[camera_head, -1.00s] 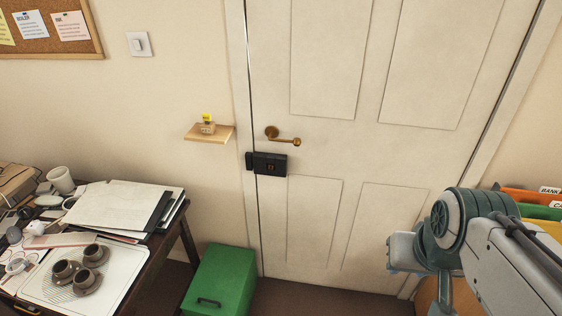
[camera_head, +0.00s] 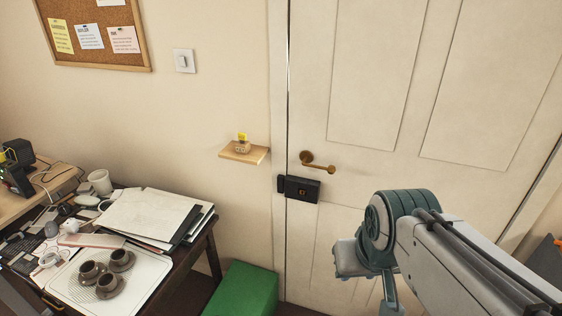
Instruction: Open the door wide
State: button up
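The white panelled door (camera_head: 375,160) stands shut in its frame on the right side of the head view. Its brass lever handle (camera_head: 318,163) is near the left edge and lies roughly level. A black lock box (camera_head: 301,188) is fixed just below the handle, across the door's left edge. My arm reaches in from the lower right, in front of the lower door. Its wrist part is below and right of the handle, apart from it in the picture. My gripper's fingers are not in view.
A green box (camera_head: 242,291) stands on the floor by the door. A cluttered desk (camera_head: 213,254) with papers and cups on a white tray (camera_head: 150,287) fills the lower left.

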aim_at(459, 101)
jog(key=u, duration=0.15)
jog(key=i, duration=0.95)
jog(key=z, duration=0.3)
